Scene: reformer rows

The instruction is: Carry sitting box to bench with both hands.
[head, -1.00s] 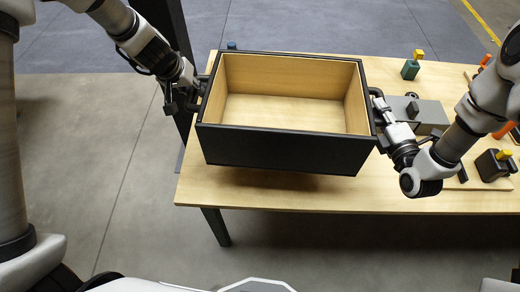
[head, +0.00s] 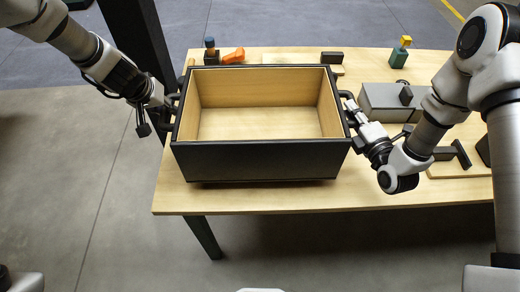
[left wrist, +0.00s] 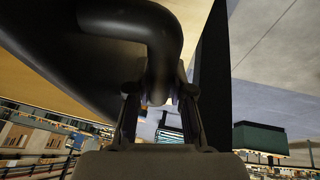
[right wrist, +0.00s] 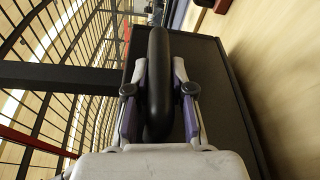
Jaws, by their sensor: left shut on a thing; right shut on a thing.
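The sitting box (head: 262,163) is a black open box with a pale wood inside, empty, in the middle of the head view. It is level and over the bench (head: 215,202), a light wood top; whether it touches the top I cannot tell. My left gripper (head: 168,108) is shut on the box's left side handle, a black curved bar (left wrist: 150,30) in the left wrist view. My right gripper (head: 352,122) is shut on the right side handle, a black bar (right wrist: 158,85) between the fingers in the right wrist view.
A grey box (head: 392,101) stands on the bench right of the sitting box. An orange piece (head: 233,54) and a dark blue-topped piece (head: 210,50) lie behind it. A yellow-topped green block (head: 399,55) is at the back right. A dark post (head: 130,35) rises at the left.

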